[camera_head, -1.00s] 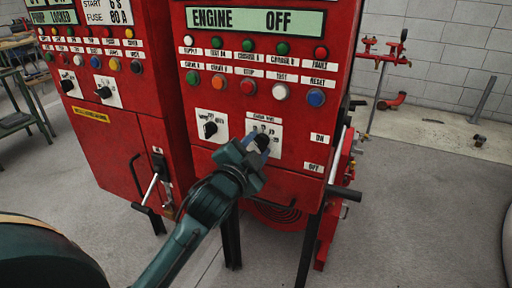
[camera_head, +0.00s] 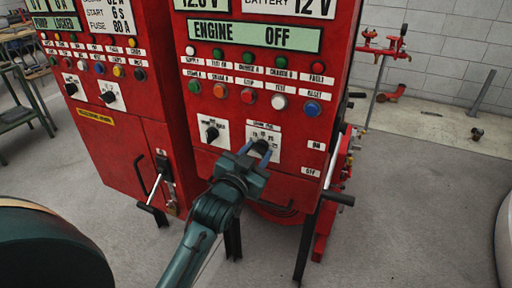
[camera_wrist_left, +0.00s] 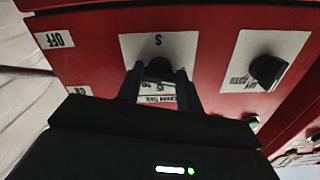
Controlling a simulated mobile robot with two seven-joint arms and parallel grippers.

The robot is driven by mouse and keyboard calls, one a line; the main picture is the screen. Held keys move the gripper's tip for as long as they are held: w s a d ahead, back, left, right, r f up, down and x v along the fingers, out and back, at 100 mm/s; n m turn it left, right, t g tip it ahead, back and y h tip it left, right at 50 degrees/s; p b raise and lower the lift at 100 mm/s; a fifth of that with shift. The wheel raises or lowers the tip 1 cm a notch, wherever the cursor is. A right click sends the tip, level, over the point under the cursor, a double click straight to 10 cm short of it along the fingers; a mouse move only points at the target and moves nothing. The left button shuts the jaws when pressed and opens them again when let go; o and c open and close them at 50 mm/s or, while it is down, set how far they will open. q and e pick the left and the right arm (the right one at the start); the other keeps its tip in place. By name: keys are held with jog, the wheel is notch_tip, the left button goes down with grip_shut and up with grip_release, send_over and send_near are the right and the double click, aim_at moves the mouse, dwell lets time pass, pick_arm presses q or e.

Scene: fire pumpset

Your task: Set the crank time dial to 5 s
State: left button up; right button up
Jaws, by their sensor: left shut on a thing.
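The crank time dial is a dark knob on a white plate (camera_head: 265,134), low on the front of the right red cabinet. My left gripper (camera_head: 256,151) reaches it from below and its fingers are closed on the knob's sides. In the left wrist view the dark knob (camera_wrist_left: 158,70) sits between the two fingers, on its white plate. A mark like "S" shows on the plate, upside down in that view, with more print partly hidden by the gripper. The knob's exact pointing is too small to tell. My right gripper is not in view.
A second dark knob (camera_head: 211,132) on a white plate is just left of the dial. Coloured buttons and lamps line the cabinet above, under a display reading "ENGINE OFF" (camera_head: 254,35). A black handle (camera_head: 338,198) juts out at the cabinet's lower right.

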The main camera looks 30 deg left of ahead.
pick_arm(q)
jog(key=shift+n+p, duration=0.3)
jog(key=shift+n, duration=0.3)
jog(key=o, duration=1)
jog(key=s, duration=0.4)
jog(key=s+b, duration=0.1)
jog(key=s, duration=0.8)
jog(key=shift+s+d+b, duration=0.1)
jog(key=shift+d+b, duration=0.25)
jog(key=shift+d, duration=0.05)
